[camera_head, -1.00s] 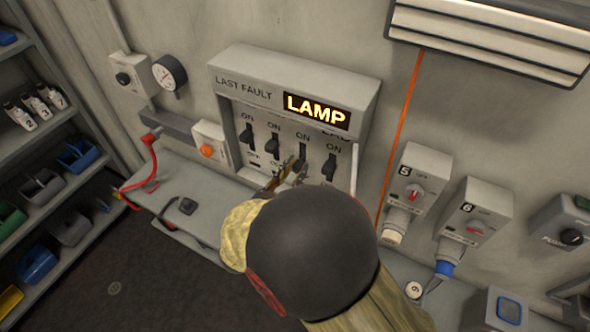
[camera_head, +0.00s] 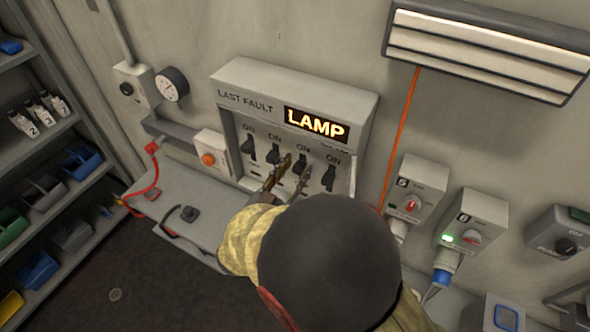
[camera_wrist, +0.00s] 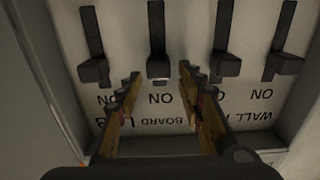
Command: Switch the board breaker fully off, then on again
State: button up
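The breaker panel (camera_head: 292,95) is on the wall with a row of dark levers and a display reading LAMP. In the wrist view, which is upside down, the board breaker lever (camera_wrist: 158,68) is above the BOARD label, its knob at the ON end of its slot, level with its neighbours. It is third from the left in the head view (camera_head: 301,162). My gripper (camera_wrist: 160,80) is open, with one finger on each side of this lever and gaps on both sides. My wrist hides the lower panel in the head view.
Neighbouring levers (camera_wrist: 95,70) (camera_wrist: 227,66) stand close outside my fingers. Socket boxes 5 (camera_head: 417,190) and 6 (camera_head: 471,222) are on the right; box 6 shows a green light. A box with an orange button (camera_head: 208,159) is left of the panel. A shelf (camera_head: 70,200) stands at far left.

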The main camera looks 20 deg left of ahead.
jog(key=shift+s, duration=0.1)
jog(key=s, duration=1.2)
jog(key=shift+a, duration=0.45)
jog(key=shift+w, duration=0.1)
